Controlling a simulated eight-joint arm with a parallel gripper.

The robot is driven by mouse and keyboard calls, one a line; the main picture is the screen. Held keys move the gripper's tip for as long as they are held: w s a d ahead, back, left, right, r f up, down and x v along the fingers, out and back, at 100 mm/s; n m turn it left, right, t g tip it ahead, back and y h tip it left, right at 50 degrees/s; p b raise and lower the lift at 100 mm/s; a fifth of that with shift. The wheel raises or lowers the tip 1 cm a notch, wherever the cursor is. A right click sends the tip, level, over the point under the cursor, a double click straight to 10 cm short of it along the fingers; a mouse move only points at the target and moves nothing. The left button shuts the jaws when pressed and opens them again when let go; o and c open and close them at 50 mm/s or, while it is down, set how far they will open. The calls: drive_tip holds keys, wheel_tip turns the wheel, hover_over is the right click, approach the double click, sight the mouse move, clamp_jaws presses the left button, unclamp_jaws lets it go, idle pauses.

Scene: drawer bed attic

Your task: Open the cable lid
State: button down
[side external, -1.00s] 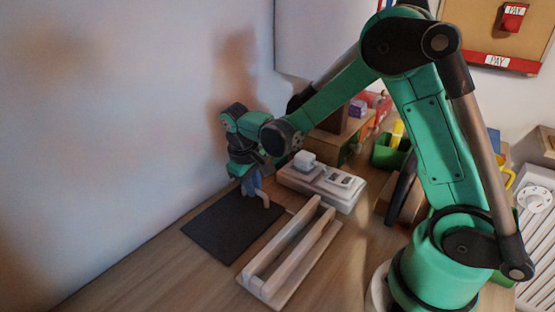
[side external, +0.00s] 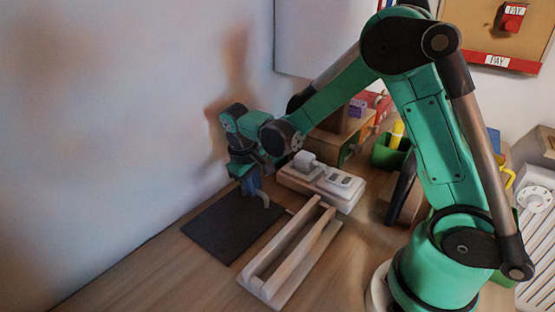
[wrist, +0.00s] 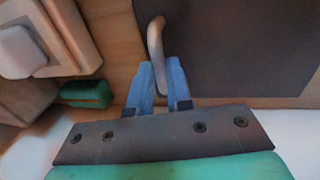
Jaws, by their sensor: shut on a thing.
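The cable lid (side external: 215,233) is a dark, flat square panel lying on the wooden desk beside the wall. It fills the upper right of the wrist view (wrist: 240,45). Its pale curved handle (wrist: 156,40) stands at one edge and also shows in the side view (side external: 263,199). My gripper (wrist: 160,72) points down at this handle, its two blue fingers shut on it. In the side view my gripper (side external: 251,186) is low over the lid's far edge. The fingers hide part of the handle. I see no clear tilt of the lid.
A pale wooden rack (side external: 290,250) with two raised rails stands right of the lid. A white socket block (side external: 322,184) lies behind it. A brown box (side external: 342,142) and green bin (side external: 390,153) stand further back. The wall (side external: 120,120) is close on the left.

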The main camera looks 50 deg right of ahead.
sight(243, 211)
drive_tip(key=shift+a+r+h, duration=0.3)
drive_tip(key=shift+r+h, duration=0.2)
drive_tip(key=shift+r, duration=0.1)
drive_tip(key=a+r+h, duration=0.3)
drive_tip(key=a+r, duration=0.6)
drive_tip(key=a, duration=0.5)
drive_tip(key=shift+a+h, duration=0.2)
drive_tip(key=shift+h, duration=0.1)
drive_tip(key=c, duration=0.8)
unclamp_jaws()
drive_tip(key=shift+r, duration=0.1)
